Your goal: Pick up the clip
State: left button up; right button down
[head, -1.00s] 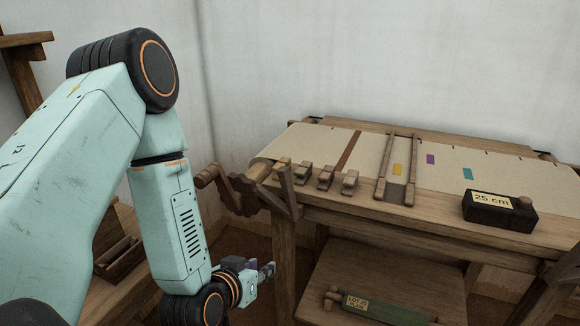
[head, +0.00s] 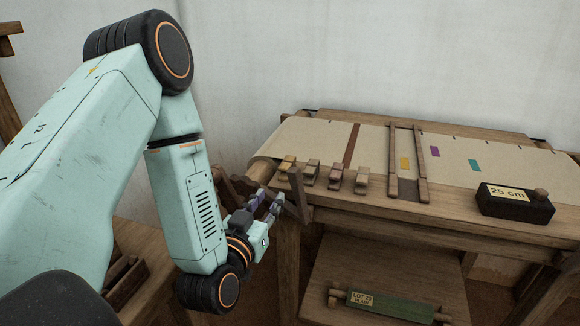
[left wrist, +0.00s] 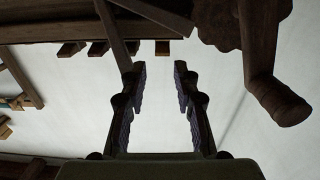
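Several small wooden clips sit in a row along the front edge of the cloth on the loom; the leftmost clip (head: 287,165) is yellowish, another clip (head: 336,176) is reddish brown. Which one the task means I cannot tell. My left gripper (head: 271,197) is open and empty, below and left of the row, apart from it, beside the loom's wooden lever. In the left wrist view its two fingers (left wrist: 157,75) stand apart with nothing between them. Short wooden ends (left wrist: 98,48), apparently the clips, show beyond the fingertips under a beam. My right gripper is out of view.
A slanted wooden lever (head: 299,193) at the loom's left corner is close to my left gripper. The cloth (head: 375,150) bears a wooden frame (head: 423,165) and coloured patches. A dark "25 cm" block (head: 515,207) sits at right. A green roll (head: 390,306) lies below.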

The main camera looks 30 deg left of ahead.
aim_at(283, 172)
pick_arm(q)
jog(key=x, duration=0.3)
jog(key=b+x, duration=0.1)
jog(key=x, duration=0.1)
jog(key=shift+w+a+r, duration=0.1)
jog(key=shift+w+r, duration=0.2)
jog(key=shift+r, duration=0.05)
jog(key=b+x, duration=0.1)
jog(key=x, duration=0.5)
jog(key=shift+a, duration=0.1)
jog(key=shift+r, duration=0.15)
jog(key=shift+c, duration=0.3)
jog(key=c, duration=0.3)
grip_shut()
